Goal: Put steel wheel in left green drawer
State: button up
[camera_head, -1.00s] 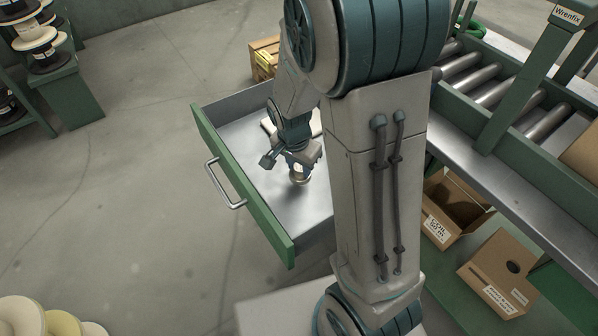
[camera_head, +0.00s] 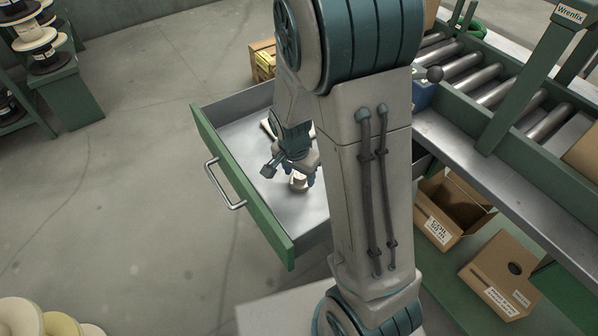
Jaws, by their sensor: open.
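The green drawer (camera_head: 222,170) stands pulled open, with a metal handle on its front and a bare grey floor inside. My gripper (camera_head: 301,178) is low inside the drawer, pointing down, and is open. A small pale round piece (camera_head: 299,183) shows at the fingertips, on or close to the drawer floor; it looks like the wheel, but I cannot tell its material. The fingers partly hide it. Another pale object (camera_head: 268,128) lies behind my gripper in the drawer, mostly hidden by my arm.
A roller conveyor (camera_head: 495,90) with green rails runs along the right. Spools (camera_head: 38,40) stand on a green rack at upper left. A wooden crate (camera_head: 262,58) is on the floor behind the drawer.

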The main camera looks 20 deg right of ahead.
aim_at(296, 187)
notch_tip(296, 187, up, 12)
jog(key=s+a+p, duration=0.1)
jog(key=p, duration=0.1)
jog(key=s+r+n, duration=0.3)
jog(key=s+n, duration=0.2)
jog(key=s, duration=0.1)
jog(key=s+d+r+n+y, duration=0.1)
jog(key=s+r+n, duration=0.2)
jog(key=s+n, duration=0.2)
jog(key=shift+s+d+r+t+y, duration=0.2)
jog(key=shift+s+r+t+y, duration=0.15)
jog(key=shift+s, duration=0.55)
jog(key=shift+r, duration=0.1)
